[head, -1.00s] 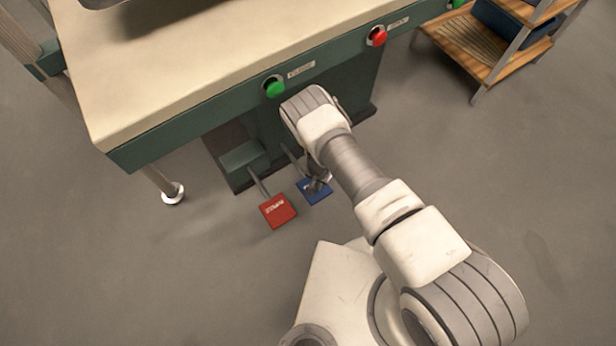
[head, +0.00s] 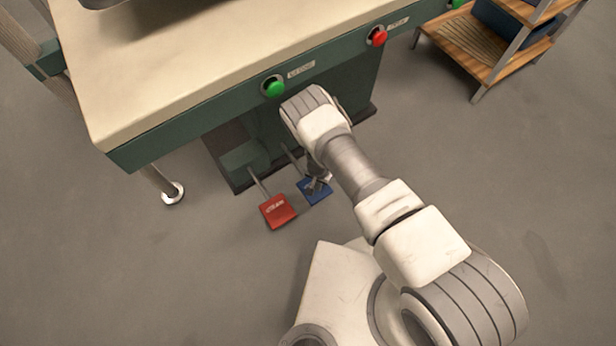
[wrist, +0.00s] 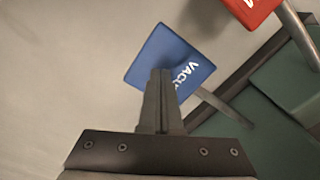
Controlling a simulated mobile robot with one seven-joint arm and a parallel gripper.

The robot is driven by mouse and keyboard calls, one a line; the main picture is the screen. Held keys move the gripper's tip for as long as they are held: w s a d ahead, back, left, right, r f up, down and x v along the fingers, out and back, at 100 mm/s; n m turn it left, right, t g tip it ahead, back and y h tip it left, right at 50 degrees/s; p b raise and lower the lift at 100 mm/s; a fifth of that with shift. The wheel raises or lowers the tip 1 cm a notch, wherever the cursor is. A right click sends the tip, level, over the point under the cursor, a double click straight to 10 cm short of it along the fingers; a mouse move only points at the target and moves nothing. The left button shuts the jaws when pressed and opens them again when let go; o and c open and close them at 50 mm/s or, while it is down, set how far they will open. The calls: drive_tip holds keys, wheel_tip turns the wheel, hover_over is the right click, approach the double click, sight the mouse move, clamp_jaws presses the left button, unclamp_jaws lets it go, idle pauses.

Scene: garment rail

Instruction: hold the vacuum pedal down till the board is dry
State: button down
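The blue vacuum pedal (head: 314,199) sits low under the front of the machine, on a thin lever. In the wrist view the blue pedal (wrist: 148,52) shows white letters starting "VACU", partly covered by my fingers. My gripper (head: 316,187) reaches down to it. In the wrist view my gripper (wrist: 160,72) has its two fingers together with nothing between them, and the tips are over the middle of the pedal. The tips look to be at its surface; I cannot tell how far it is pressed. The cream board (head: 200,75) is above; I cannot tell whether it is damp.
A red pedal (head: 278,211) is close to the left of the blue one; it also shows in the wrist view (wrist: 250,10). A green button (head: 274,87) and a red button (head: 377,37) are on the machine's front edge. A wooden shelf (head: 475,50) stands at right. Floor at left is clear.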

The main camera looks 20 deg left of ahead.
sight(317, 193)
drive_tip(key=shift+f, duration=0.1)
wheel_tip(317, 193, down, 3)
drive_tip(key=b, duration=0.3)
drive_tip(key=shift+f, duration=1.7)
drive_tip(key=shift+d, duration=0.1)
idle(1.6)
idle(0.4)
drive_tip(key=shift+r+p, duration=3.35)
drive_tip(key=shift+r, duration=1.45)
